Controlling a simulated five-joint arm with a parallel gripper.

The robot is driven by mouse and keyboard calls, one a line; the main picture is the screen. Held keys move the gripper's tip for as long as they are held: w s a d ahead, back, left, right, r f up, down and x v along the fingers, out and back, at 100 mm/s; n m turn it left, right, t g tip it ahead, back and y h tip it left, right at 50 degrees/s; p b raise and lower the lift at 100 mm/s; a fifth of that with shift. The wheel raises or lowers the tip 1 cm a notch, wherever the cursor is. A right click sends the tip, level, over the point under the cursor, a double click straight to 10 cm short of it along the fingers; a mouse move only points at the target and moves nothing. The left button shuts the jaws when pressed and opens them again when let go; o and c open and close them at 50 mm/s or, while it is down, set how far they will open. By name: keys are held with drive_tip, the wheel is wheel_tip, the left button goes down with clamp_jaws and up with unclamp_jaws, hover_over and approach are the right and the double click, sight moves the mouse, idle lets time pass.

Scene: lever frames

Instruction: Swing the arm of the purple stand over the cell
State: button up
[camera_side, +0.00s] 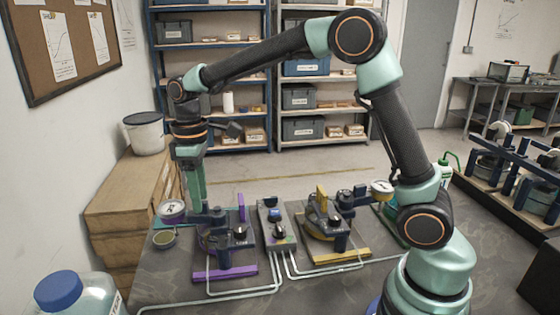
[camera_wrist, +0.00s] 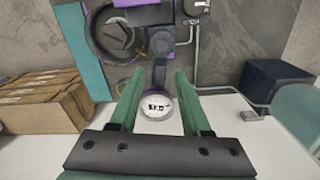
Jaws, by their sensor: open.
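The purple stand (camera_side: 225,272) is on the table left of centre, with a purple upright plate at its back. Its arm (camera_wrist: 160,68) carries a round white-faced dial (camera_side: 172,208) at its outer end, which points left in the side view, out beyond the stand. The round dark cell (camera_wrist: 118,36) appears on the stand, off to one side of the arm. My gripper (camera_side: 197,206) points down at the arm between post and dial. In the wrist view its open green fingers (camera_wrist: 158,74) are on either side of the arm. I cannot tell whether they touch it.
A yellow stand (camera_side: 338,256) with its own dial (camera_side: 381,188) is right of a grey control box (camera_side: 276,226). Pale tubes run along the table front. A small round tin (camera_side: 163,238) lies left of the purple stand. Cardboard boxes (camera_side: 125,205) stand at left.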

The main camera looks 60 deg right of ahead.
drive_tip(key=shift+f, duration=0.7)
clamp_jaws()
drive_tip(key=shift+r, duration=0.1)
idle(0.9)
